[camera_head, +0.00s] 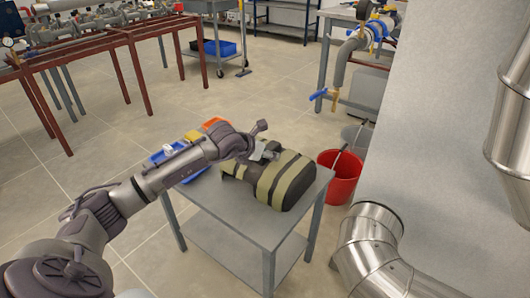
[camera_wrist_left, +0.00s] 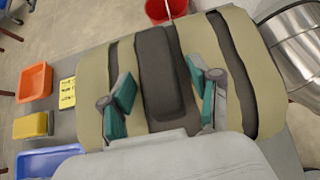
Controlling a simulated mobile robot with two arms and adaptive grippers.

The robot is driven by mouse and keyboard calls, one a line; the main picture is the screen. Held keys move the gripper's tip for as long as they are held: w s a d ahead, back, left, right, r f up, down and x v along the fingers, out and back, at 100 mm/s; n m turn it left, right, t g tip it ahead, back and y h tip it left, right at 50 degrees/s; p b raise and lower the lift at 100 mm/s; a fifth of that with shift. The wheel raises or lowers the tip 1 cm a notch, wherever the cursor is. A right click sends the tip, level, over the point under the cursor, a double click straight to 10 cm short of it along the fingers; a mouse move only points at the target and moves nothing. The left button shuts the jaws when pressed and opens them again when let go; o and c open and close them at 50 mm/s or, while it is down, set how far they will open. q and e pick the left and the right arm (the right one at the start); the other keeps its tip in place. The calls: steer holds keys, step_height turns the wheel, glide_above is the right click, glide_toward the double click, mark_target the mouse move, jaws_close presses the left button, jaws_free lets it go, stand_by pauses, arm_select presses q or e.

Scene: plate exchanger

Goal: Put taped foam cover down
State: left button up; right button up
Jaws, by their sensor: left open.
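The taped foam cover (camera_head: 284,184) is a dark block wrapped with wide olive-tan bands. It lies on a grey two-level table (camera_head: 238,226). In the left wrist view the cover (camera_wrist_left: 155,75) fills the middle of the picture, with its tan bands and dark raised centre showing. My left gripper (camera_head: 262,150) is at the cover's upper left side in the head view. Its two green-padded fingers (camera_wrist_left: 162,92) are spread apart over the dark centre in the wrist view. I cannot tell whether they touch the cover. My right gripper is not in view.
An orange bin (camera_wrist_left: 34,82), a yellow sponge-like block (camera_wrist_left: 33,124), a yellow note (camera_wrist_left: 67,93) and a blue tray (camera_wrist_left: 45,160) lie beside the cover. A red bucket (camera_head: 340,178) and shiny metal ducts (camera_head: 372,240) stand close right of the table. Open floor lies to the left.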

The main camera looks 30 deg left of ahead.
arm_select(q)
steer(key=shift+r, duration=0.1)
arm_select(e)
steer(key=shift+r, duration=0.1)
arm_select(q)
steer(key=shift+s+r, duration=0.15)
steer(key=shift+r, duration=0.05)
steer(key=p+v, duration=0.1)
steer(key=v, duration=1)
steer(key=shift+s, duration=0.3)
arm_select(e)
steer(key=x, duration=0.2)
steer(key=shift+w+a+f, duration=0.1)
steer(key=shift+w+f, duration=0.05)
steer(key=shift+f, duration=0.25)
arm_select(q)
steer(key=shift+a+r, duration=0.1)
steer(key=shift+r, duration=0.05)
